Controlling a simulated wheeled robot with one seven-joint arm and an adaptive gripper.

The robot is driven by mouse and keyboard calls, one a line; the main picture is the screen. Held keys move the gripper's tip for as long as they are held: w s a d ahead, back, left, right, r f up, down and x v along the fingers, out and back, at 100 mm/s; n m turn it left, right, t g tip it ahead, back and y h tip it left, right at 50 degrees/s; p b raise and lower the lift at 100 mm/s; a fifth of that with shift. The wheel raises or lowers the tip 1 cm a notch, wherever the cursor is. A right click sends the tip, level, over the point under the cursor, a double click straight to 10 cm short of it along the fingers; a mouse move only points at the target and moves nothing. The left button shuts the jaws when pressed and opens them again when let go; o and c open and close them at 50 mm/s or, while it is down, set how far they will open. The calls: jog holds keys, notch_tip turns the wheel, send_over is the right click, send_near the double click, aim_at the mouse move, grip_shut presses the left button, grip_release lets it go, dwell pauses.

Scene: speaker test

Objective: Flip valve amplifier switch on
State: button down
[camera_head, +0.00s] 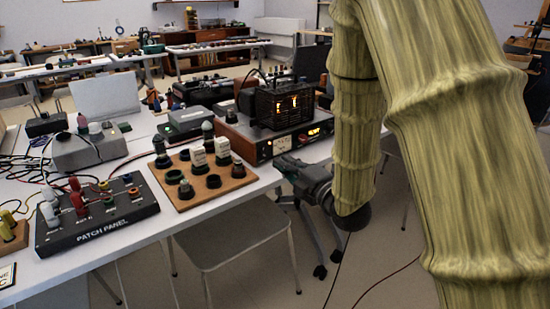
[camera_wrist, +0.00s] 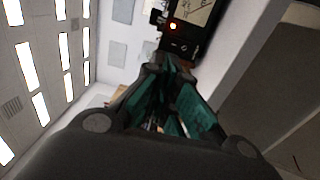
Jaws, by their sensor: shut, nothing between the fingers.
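The valve amplifier (camera_head: 283,146) stands at the right end of the white table. It has a wooden side, a black cage with orange-glowing valves, and a front with a pale meter, a small red lamp and a lit orange display. In the wrist view its dark front (camera_wrist: 188,40) shows the meter and an orange-lit lamp. My gripper (camera_head: 281,161) is shut and empty, its tips close below the amplifier's front; contact cannot be told. In the wrist view my gripper (camera_wrist: 152,68) points towards the lower front. The switch cannot be clearly made out.
A wooden board (camera_head: 227,184) with several knobs and a black patch panel (camera_head: 100,224) lie left of my gripper. A grey chair (camera_head: 238,232) stands below the table's front edge (camera_head: 170,229). Other boxes and cables crowd the table.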

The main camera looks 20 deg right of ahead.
jog(key=v, duration=0.2)
jog(key=r+v, duration=0.1)
jog(key=v, duration=0.1)
jog(key=shift+s, duration=0.15)
jog(key=shift+f, duration=0.1)
jog(key=s+f+m+g+h, duration=0.2)
jog(key=s+f+m+g, duration=0.15)
jog(key=f, duration=0.75)
jog(key=s+f+m+g+h, duration=0.25)
jog(key=f+m, duration=0.25)
jog(key=f, duration=0.6)
jog(key=s+f+m+g+h, duration=0.15)
jog(key=s+f+m, duration=0.25)
jog(key=f, duration=0.7)
jog(key=s+a+f+m+g, duration=0.1)
jog(key=s+f+m+g, duration=0.4)
jog(key=s+f, duration=0.6)
jog(key=s+a+f+m+g, duration=0.1)
jog(key=s+f+m+g, duration=0.45)
jog(key=s, duration=0.95)
notch_tip(320, 180, up, 24)
jog(key=s+p, duration=0.1)
jog(key=p, duration=2.4)
jog(key=shift+h, duration=0.4)
